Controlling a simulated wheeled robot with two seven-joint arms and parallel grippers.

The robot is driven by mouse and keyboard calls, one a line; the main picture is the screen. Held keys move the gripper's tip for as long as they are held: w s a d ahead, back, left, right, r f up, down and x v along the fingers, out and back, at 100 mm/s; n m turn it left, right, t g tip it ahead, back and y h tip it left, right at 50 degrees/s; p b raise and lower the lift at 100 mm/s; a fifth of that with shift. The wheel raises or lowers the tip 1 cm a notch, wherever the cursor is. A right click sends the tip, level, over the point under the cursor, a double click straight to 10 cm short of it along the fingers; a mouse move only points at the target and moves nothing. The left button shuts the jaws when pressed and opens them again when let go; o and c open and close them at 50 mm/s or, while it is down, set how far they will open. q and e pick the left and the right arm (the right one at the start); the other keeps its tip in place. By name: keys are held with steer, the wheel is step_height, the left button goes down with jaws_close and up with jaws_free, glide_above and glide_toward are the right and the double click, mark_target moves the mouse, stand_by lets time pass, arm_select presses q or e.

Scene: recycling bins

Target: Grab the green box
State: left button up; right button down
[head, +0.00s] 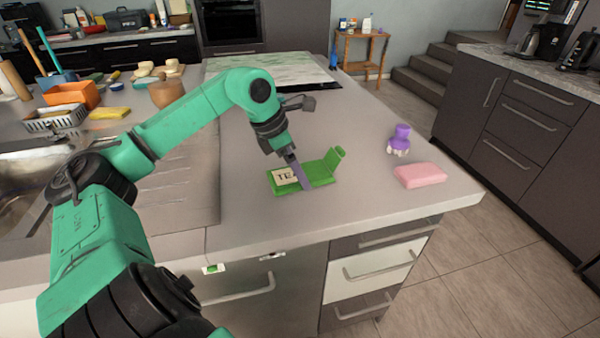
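A green box (320,175) lies on the grey counter near its front edge. It has a pale label with dark letters, partly hidden, and a raised green part at its right end. My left gripper (302,180) reaches down from above to the middle of the box, beside the label. A purplish-grey finger covers part of the box and seems to touch or nearly touch it. Whether the fingers are open or shut on it does not show. My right gripper is not in view.
A pink block (420,175) and a purple-topped object (400,138) stand right of the box. A sink (25,190) and drainboard are at left, with an orange container (72,95) and white basket (55,118) behind. Counter behind the box is clear.

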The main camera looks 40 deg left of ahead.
arm_select(q)
steer(key=shift+f, duration=0.1)
steer(key=c, duration=1.1)
